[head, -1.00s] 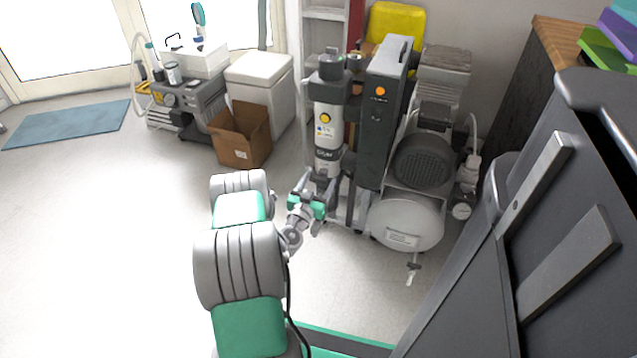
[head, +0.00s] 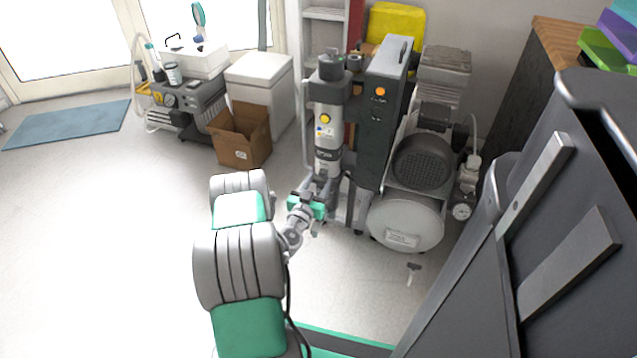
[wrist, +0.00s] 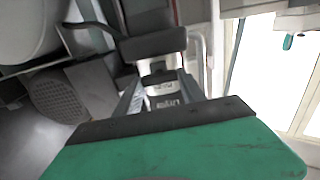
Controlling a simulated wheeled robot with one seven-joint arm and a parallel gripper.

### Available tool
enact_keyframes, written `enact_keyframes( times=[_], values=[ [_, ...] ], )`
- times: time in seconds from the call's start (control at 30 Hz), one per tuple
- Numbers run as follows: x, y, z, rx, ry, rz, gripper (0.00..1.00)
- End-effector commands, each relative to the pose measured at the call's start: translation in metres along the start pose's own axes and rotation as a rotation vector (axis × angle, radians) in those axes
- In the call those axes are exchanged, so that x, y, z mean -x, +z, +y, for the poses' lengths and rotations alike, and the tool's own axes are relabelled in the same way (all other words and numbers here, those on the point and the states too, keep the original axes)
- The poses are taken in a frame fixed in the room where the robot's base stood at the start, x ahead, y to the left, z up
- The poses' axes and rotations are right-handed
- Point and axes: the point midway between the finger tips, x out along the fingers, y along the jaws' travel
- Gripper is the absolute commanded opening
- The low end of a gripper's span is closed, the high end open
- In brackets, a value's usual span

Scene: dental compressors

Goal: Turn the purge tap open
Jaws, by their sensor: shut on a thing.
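A white and dark grey upright filter column (head: 328,140) with a yellow round mark stands at the front left of the compressor unit. My gripper (head: 320,186) is at the foot of this column, reaching in from the front left. It is shut on a small part there, at the purge tap's place; the fingers hide the tap, so its handle angle cannot be told. In the wrist view my gripper (wrist: 160,92) points at the column (wrist: 162,84), whose lettered label shows between the fingers.
A dark grey upright box (head: 384,120) with an orange light stands right of the column. A compressor with a white tank (head: 405,222) is beside it, with a small valve (head: 413,267) low in front. The left floor is clear before a cardboard box (head: 240,136).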

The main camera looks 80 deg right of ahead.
Motion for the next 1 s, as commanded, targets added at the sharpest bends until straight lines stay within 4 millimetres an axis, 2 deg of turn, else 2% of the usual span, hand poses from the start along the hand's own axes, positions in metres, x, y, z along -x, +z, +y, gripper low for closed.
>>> enact_keyframes(
  times=[0.37, 1.0],
  values=[
    [0.0000, 0.0013, -0.0010, 0.165, 0.000, 0.000, 0.07],
    [0.0003, 0.0026, -0.0039, 0.758, -0.001, -0.001, 0.07]
  ],
)
